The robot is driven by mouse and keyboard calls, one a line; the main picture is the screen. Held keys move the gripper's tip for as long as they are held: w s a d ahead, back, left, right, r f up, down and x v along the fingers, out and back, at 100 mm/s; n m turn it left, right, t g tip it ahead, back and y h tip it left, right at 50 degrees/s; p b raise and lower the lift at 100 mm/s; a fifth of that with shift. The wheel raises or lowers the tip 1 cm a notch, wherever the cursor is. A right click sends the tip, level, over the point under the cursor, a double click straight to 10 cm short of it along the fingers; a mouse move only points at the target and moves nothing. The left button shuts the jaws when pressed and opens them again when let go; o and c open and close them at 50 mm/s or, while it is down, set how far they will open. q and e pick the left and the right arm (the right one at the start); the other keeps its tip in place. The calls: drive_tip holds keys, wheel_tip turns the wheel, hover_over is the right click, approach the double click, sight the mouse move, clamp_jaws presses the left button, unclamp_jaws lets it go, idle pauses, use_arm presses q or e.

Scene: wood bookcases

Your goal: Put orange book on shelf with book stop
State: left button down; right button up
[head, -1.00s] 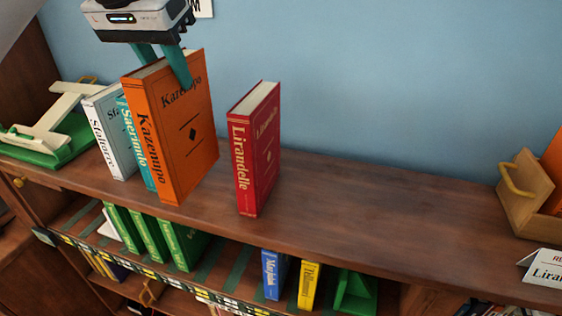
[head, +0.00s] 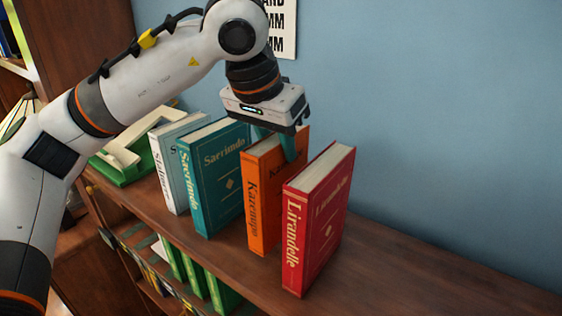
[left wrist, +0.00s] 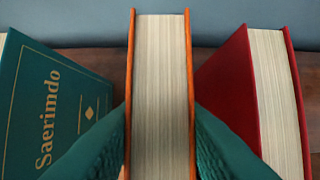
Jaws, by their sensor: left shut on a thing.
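The orange book (head: 262,210), titled Kazenupo, is upright with its spine facing me, between the teal book (head: 212,180) and the red book (head: 315,225). My left gripper (head: 276,146) is above it, shut on its top part. In the left wrist view the orange book (left wrist: 160,90) fills the middle, with teal fingers pressed on both covers and gaps to both neighbours. I cannot tell whether its bottom touches the wooden top (head: 400,275). No book stop shows clearly now. My right gripper is not in view.
A white book (head: 172,170) stands left of the teal one, beside a green and white stand (head: 130,160). Several green books (head: 195,272) are on the shelf below. The wooden top right of the red book is clear. A blue wall (head: 430,110) is behind.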

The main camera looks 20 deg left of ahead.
sight(278, 163)
use_arm(q)
drive_tip(key=shift+f+p, duration=0.35)
drive_tip(key=shift+f, duration=1.55)
drive_tip(key=c, duration=1.1)
unclamp_jaws()
drive_tip(key=shift+o, duration=0.2)
drive_tip(key=shift+r, duration=0.1)
